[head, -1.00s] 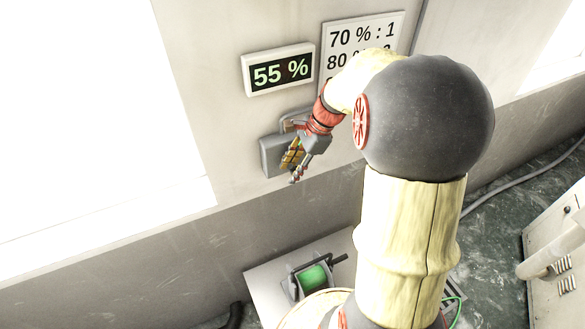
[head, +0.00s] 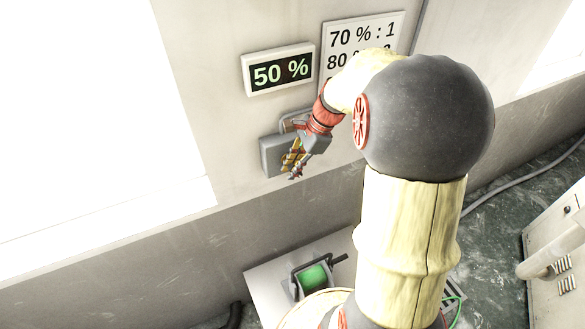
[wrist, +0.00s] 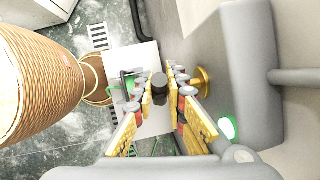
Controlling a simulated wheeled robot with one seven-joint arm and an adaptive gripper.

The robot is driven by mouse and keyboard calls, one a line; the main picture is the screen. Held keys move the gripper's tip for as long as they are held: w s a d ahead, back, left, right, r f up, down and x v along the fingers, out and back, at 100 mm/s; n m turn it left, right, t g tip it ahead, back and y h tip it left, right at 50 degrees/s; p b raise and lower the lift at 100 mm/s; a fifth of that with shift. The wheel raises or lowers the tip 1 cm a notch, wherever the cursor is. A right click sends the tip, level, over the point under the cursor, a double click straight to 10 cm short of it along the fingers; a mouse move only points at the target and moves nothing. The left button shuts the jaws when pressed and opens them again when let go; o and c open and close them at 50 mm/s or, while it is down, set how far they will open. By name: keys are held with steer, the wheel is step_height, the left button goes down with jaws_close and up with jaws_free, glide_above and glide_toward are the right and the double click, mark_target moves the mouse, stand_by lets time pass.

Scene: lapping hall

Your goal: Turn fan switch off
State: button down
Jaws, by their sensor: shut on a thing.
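The fan switch is on the grey box (head: 270,156) on the wall below the display. In the wrist view its brass collar (wrist: 203,82) sits on the side of the box, and a dark knob (wrist: 159,83), which looks like the end of the switch, shows between my fingertips. My gripper (head: 294,172) is at the box with its fingers closed in; it also shows in the wrist view (wrist: 163,76), on either side of the knob. The fingers hide the stretch between knob and collar. A green lamp (wrist: 228,128) glows on the box.
A display (head: 279,71) above the box reads 50 %. A sign (head: 360,35) beside it lists percentages with numbers, partly hidden by my arm. A machine with a green part (head: 313,276) stands below. A grey cabinet (head: 560,245) stands at the right.

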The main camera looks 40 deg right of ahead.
steer(key=shift+a, duration=0.1)
steer(key=h+p, duration=0.1)
steer(key=h, duration=0.1)
steer(key=shift+w+a+g+h+p, duration=0.1)
steer(key=shift+a+g+h+p, duration=0.15)
steer(key=shift+g+h+p, duration=0.15)
steer(key=shift+f+h, duration=0.25)
steer(key=shift+h, duration=0.55)
steer(key=shift+w+f+n+g+h+b, duration=0.1)
steer(key=shift+f+n+g+h+b, duration=0.2)
steer(key=shift+h+b, duration=0.65)
steer(key=h+b, duration=0.1)
steer(key=b, duration=0.3)
steer(key=h+b, duration=0.2)
steer(key=b, duration=0.2)
steer(key=g+h+b, duration=0.1)
steer(key=b, duration=0.3)
steer(key=shift+a+f+h+b, duration=0.1)
steer(key=shift+f+h+b, duration=0.15)
steer(key=shift+f+b, duration=0.05)
steer(key=shift+r+h+b, duration=0.1)
steer(key=shift+h+b, duration=0.2)
steer(key=shift+b, duration=0.3)
steer(key=shift+g, duration=0.3)
steer(key=c, duration=1.9)
jaws_free()
